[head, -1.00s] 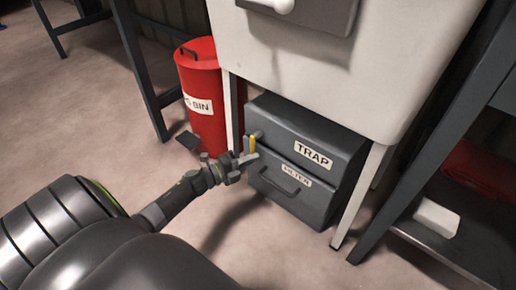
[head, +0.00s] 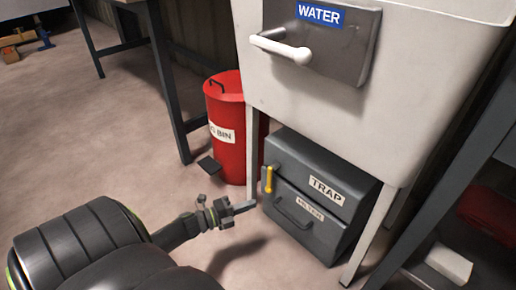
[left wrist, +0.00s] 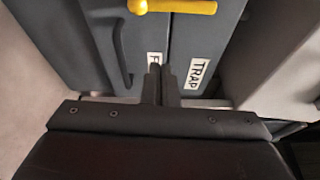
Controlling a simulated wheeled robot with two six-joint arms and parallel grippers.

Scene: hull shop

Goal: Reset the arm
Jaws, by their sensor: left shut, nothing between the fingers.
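My left gripper (head: 244,207) is shut and empty, just left of the grey box labelled TRAP (head: 340,171) under the sink. Its fingers also show in the left wrist view (left wrist: 160,78), with the box's front behind them. A yellow lever (head: 268,179) hangs down at the box's upper left front; in the left wrist view the yellow lever (left wrist: 180,6) lies across the top. The gripper is apart from the lever. Below it are a dark handle (head: 293,212) and a second label on the lower front. My right gripper is out of view.
A red bin (head: 226,150) with a pedal stands behind and left of the box. The pale sink (head: 420,120) with a WATER panel (head: 335,40) and white handle (head: 282,48) is above. A dark shelf with a white block (head: 448,263) is at right.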

